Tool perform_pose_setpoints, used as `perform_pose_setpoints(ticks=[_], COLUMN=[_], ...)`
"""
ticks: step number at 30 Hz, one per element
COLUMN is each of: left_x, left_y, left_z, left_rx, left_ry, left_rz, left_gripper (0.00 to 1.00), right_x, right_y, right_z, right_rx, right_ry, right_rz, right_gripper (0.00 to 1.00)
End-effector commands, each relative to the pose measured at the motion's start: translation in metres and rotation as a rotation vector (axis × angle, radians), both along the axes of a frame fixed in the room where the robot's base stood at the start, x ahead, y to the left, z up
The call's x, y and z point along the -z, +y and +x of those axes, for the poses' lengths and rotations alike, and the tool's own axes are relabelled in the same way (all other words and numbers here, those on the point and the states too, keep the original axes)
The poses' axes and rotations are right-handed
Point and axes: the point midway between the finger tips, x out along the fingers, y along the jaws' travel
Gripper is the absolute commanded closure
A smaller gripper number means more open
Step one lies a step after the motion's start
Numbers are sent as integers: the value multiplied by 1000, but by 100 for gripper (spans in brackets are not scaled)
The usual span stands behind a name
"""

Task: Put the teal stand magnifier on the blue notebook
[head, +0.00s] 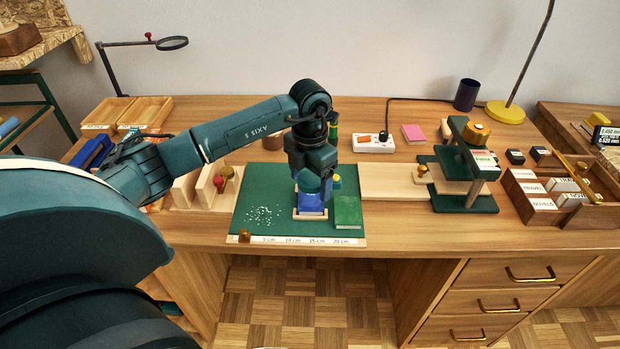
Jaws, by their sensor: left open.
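A small round teal piece (309,184), which looks like the teal stand magnifier, shows directly under my left gripper (312,176). The blue notebook (311,201) shows just below the teal piece, with a pale wooden edge at its front. The teal piece appears to be over or on the blue notebook; contact cannot be made out. My left gripper is open and points down, with its fingers around or just above the teal piece. The gripper partly hides the teal piece and the back of the notebook. My right gripper is not in view.
The green cutting mat (240,222) has white specks on its left and a green book (348,212) on its right. A ruler (306,241) runs along its front edge. A green clamp-like stand (466,165) and a wooden board (385,183) stand to the right.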

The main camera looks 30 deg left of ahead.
Motion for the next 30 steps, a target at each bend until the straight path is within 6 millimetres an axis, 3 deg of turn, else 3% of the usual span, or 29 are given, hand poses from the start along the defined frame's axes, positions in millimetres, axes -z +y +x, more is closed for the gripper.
perform_pose_setpoints(ticks=[5,12,18,27,30], left_x=[-27,-80,-111,-120,-110], left_y=[0,0,0,-1,-17], left_z=[1,1,1,0,-3], left_rx=[2,0,0,2,35], left_ry=[-6,-5,-3,1,7], left_rz=[0,1,-1,-3,-59], left_gripper=[24,24,24,24,24], right_x=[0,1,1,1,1], right_y=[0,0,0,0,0], right_z=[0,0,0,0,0], right_rx=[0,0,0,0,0], right_ry=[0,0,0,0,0], right_rz=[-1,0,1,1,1], right_gripper=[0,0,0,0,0])
